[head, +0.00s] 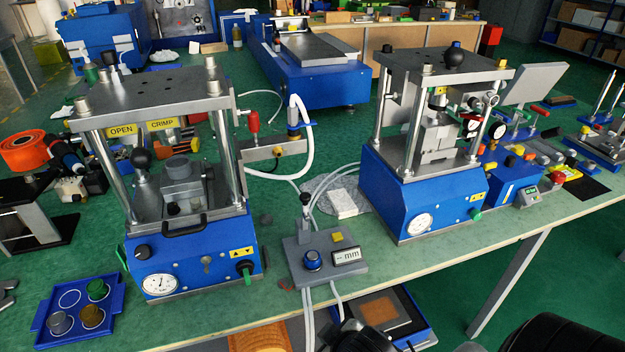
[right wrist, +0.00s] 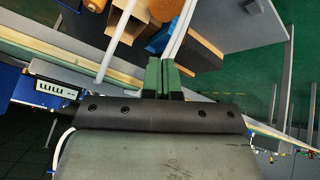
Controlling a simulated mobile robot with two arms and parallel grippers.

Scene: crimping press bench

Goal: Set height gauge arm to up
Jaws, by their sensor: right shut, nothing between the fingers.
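A small grey box with a "mm" readout (head: 347,255), which looks like the height gauge, sits at the front of the bench between the two presses. I cannot tell for certain whether this stem is the gauge arm. The "mm" readout also shows at the left of the right wrist view (right wrist: 53,88). My right gripper (right wrist: 162,72) has its green fingers shut and empty, apart from the box. My left gripper is out of view.
A blue press (head: 190,245) stands left of the gauge box and another (head: 430,205) right of it. Pale hoses run behind and below the box. A blue tray (head: 75,310) with small cups lies front left. Boxes sit below the bench edge.

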